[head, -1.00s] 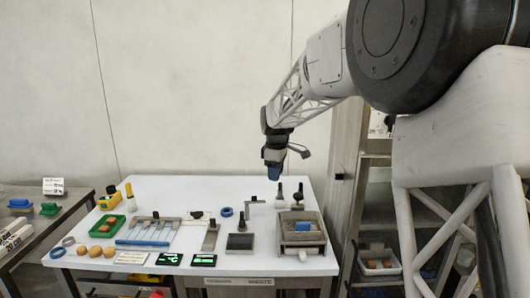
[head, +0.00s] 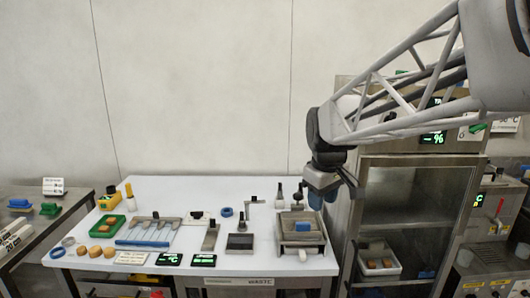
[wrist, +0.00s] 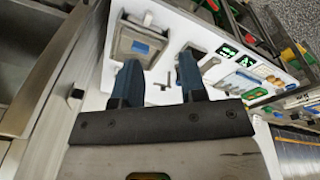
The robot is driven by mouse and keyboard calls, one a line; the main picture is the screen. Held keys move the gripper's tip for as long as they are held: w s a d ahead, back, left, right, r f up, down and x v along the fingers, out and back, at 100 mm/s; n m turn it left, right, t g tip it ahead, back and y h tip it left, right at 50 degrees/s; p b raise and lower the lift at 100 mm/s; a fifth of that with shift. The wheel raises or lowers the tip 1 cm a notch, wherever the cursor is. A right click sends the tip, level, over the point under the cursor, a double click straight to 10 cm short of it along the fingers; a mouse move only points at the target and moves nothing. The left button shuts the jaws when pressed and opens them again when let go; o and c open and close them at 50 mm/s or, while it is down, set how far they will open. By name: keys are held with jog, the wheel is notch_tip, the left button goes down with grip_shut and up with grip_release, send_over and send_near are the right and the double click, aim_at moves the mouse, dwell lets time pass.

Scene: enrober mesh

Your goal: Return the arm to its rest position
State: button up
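My gripper (head: 323,196) hangs at the right end of the white table, in front of the steel cabinet in the head view. In the wrist view its two blue fingers (wrist: 157,88) stand apart with nothing between them. It is open and empty, above and apart from the table. My arm reaches in from the upper right in the head view.
The white table (head: 160,190) holds a steel tray unit (head: 302,255), a green tray (head: 111,236), several round brown pieces and hand tools. A steel cabinet (head: 365,215) with a glass door stands right of the table. The wall behind is bare.

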jog(key=s+d+f+m, duration=0.1)
jog(key=s+f+m, duration=0.1)
jog(key=s, duration=0.6)
jog(key=s+d+f+m, duration=0.2)
jog(key=s+f+m, duration=0.1)
jog(key=s, duration=0.6)
jog(key=s+d+f+m+t, duration=0.1)
jog(key=s+d+f+m, duration=0.1)
jog(key=s, duration=0.6)
jog(key=shift+s+f, duration=0.15)
